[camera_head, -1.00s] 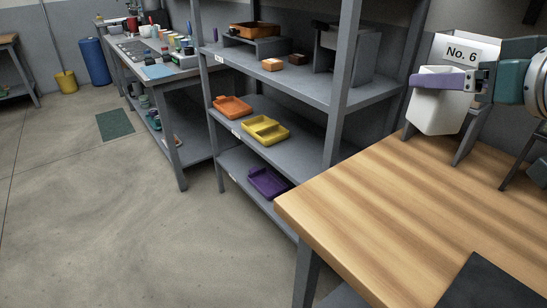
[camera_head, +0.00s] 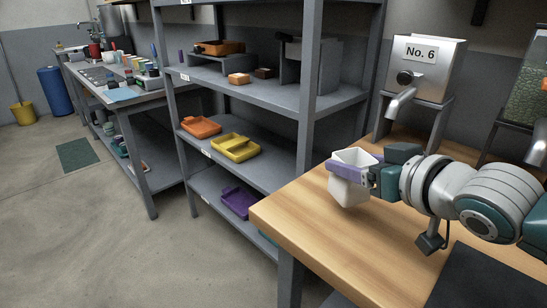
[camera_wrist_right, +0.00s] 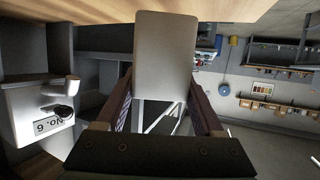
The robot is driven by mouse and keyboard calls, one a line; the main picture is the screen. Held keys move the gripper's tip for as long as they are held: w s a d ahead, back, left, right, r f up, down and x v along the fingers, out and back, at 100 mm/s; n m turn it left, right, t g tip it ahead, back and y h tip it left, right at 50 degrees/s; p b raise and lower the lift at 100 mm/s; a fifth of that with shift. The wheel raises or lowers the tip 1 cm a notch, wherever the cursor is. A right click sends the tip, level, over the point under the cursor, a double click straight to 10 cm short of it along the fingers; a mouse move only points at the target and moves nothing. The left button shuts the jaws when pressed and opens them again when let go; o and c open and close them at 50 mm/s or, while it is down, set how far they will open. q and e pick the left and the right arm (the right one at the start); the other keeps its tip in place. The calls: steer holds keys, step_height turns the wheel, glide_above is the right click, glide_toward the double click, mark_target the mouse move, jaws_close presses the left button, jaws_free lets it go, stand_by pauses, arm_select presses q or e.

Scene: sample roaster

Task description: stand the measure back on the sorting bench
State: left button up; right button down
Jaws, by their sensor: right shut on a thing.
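The measure (camera_head: 345,190) is a white, tapered, open-topped cup. My right gripper (camera_head: 352,169) is shut on it, with purple fingers along its sides near the rim. It is roughly upright over the near left part of a wooden bench top (camera_head: 320,235); I cannot tell whether its base touches the wood. In the right wrist view the measure (camera_wrist_right: 165,50) stands pale between the two fingers, and the picture is upside down. No bench is labelled as the sorting bench. My left gripper is not in view.
A metal dispenser marked No. 6 (camera_head: 425,75) with a spout stands behind the measure. A dark mat (camera_head: 485,275) lies at the front right of the wood. Grey shelves (camera_head: 270,165) with coloured trays stand left. A cluttered grey bench (camera_head: 130,95) is farther back.

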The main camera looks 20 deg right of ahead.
mark_target(362, 188)
steer(key=shift+f+b, duration=0.65)
steer(key=shift+f, duration=1.2)
steer(key=shift+f, duration=0.2)
jaws_free()
steer(key=shift+r, duration=0.25)
steer(key=p+v, duration=0.3)
steer(key=v, duration=0.9)
steer(key=s+a+f+n+g, duration=0.1)
steer(key=s+a+g, duration=0.4)
steer(key=s, duration=0.2)
steer(key=s+a+f+n+g, duration=0.1)
steer(key=s+a+g, duration=0.4)
steer(key=s, duration=0.3)
steer(key=shift+s+f, duration=0.3)
